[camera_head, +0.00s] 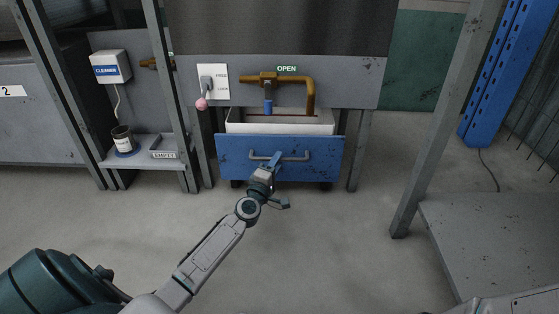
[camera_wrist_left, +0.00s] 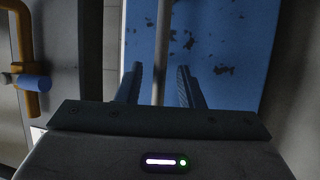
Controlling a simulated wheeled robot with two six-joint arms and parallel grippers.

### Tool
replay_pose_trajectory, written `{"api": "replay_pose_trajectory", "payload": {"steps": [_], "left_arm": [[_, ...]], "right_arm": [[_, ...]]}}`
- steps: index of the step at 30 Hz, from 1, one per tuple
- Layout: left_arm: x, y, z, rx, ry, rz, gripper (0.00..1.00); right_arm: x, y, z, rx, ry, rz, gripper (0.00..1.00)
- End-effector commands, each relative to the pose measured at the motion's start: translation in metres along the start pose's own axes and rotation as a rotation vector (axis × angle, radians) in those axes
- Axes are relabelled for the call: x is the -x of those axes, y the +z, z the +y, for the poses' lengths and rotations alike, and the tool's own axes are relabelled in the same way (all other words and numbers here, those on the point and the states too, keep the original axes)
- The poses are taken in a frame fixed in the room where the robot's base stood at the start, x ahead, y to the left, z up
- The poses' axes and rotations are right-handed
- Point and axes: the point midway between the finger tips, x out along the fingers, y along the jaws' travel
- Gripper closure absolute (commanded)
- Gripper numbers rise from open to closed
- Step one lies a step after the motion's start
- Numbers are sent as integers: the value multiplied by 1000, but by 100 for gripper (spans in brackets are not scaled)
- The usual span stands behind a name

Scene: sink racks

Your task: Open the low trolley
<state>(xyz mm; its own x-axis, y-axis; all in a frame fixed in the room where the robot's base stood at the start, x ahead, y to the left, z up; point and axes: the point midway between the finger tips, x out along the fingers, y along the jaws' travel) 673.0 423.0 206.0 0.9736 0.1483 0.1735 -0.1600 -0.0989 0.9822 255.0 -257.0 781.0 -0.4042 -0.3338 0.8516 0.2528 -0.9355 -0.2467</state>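The low trolley (camera_head: 232,165) stands under the grey counter, with a scratched blue front and a white tub (camera_head: 240,127) showing open behind it. A grey bar handle (camera_head: 300,156) crosses its front; in the left wrist view the handle (camera_wrist_left: 161,45) runs upright in the picture before the blue front (camera_wrist_left: 225,40). My left gripper (camera_head: 280,163) is at the handle. Its fingers, seen in the left wrist view (camera_wrist_left: 160,82), are apart on both sides of the bar, with gaps visible. My right gripper is out of view; only part of my right arm shows at bottom right.
A brown pipe (camera_head: 311,95) with a blue nozzle hangs over the tub under an "OPEN" label. A FREE/LOCK plate (camera_head: 213,82) has a lever with a pink knob. A side shelf (camera_head: 140,163) holds a dark cup. Floor (camera_head: 310,240) before the trolley is clear.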

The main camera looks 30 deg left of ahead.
Motion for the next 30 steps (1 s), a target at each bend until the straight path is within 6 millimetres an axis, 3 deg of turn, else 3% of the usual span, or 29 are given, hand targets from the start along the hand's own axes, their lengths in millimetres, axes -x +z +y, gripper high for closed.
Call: {"api": "replay_pose_trajectory", "payload": {"steps": [6, 15, 21, 30], "left_arm": [[-18, 0, -1, 0, -1, 0, 66], [-20, 0, 0, 0, -1, 0, 66], [-20, 0, 0, -1, -1, 0, 100], [-17, 5, 0, 0, -2, -2, 100]], "right_arm": [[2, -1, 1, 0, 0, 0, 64], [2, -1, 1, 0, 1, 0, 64], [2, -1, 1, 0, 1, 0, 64], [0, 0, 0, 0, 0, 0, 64]]}}
